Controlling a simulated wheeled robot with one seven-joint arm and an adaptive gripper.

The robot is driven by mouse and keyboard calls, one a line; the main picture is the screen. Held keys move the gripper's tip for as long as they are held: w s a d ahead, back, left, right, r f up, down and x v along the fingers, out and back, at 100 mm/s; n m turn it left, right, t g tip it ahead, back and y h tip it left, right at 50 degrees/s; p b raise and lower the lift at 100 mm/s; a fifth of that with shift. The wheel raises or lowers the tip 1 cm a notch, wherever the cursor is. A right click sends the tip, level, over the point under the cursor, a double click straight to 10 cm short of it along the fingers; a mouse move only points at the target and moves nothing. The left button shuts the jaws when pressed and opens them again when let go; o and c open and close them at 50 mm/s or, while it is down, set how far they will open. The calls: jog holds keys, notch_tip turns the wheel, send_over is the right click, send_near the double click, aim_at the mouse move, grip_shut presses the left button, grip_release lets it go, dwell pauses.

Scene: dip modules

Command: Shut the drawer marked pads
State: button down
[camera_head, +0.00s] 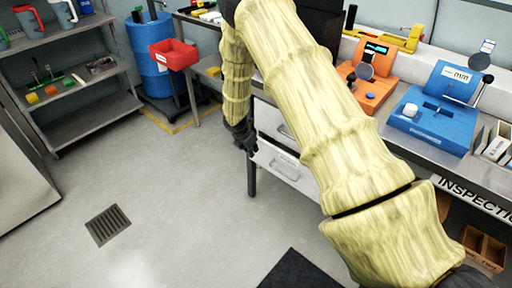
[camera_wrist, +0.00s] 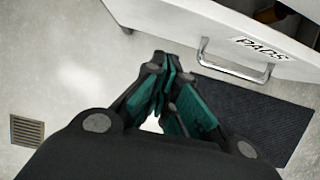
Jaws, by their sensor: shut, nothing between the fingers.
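The drawer marked PADS (camera_wrist: 220,28) shows in the wrist view as a white front at the upper right, with a metal bar handle (camera_wrist: 235,68) below its label. Its inside shows past the top edge, so it stands at least partly open. In the head view, a white drawer front with a handle (camera_head: 286,170) shows low under the bench, partly behind my arm; its label is too small to read. My gripper (camera_wrist: 166,66) is shut and empty, just left of the handle and apart from it. In the head view my gripper (camera_head: 246,146) is beside the drawers' left end.
A dark mat (camera_wrist: 250,115) lies on the floor below the drawer. A floor drain (camera_head: 108,225) is at left. The bench leg (camera_head: 252,178) stands close to my gripper. Orange (camera_head: 372,92) and blue (camera_head: 430,120) devices sit on the bench. The floor left of the bench is clear.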

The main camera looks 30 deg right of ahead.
jog(key=w+v, duration=0.1)
jog(key=v, duration=0.8)
jog(key=w+a+f+t+h+b, duration=0.2)
jog(key=w+a+f+h+b, duration=0.3)
jog(key=b, duration=0.7)
jog(key=d+r+b+x, duration=0.1)
jog(key=b+x, duration=0.1)
jog(key=x, duration=0.9)
jog(key=shift+w+d+r, duration=0.25)
jog(key=shift+w+d, duration=0.05)
jog(key=shift+w, duration=0.05)
jog(key=d, duration=0.2)
jog(key=w+d+p, duration=0.1)
jog(key=d, duration=0.1)
jog(key=shift+w+d, duration=0.1)
jog(key=shift+w, duration=0.1)
jog(key=shift+w+d+r, duration=0.1)
jog(key=shift+d, duration=0.1)
jog(key=shift+r, duration=0.1)
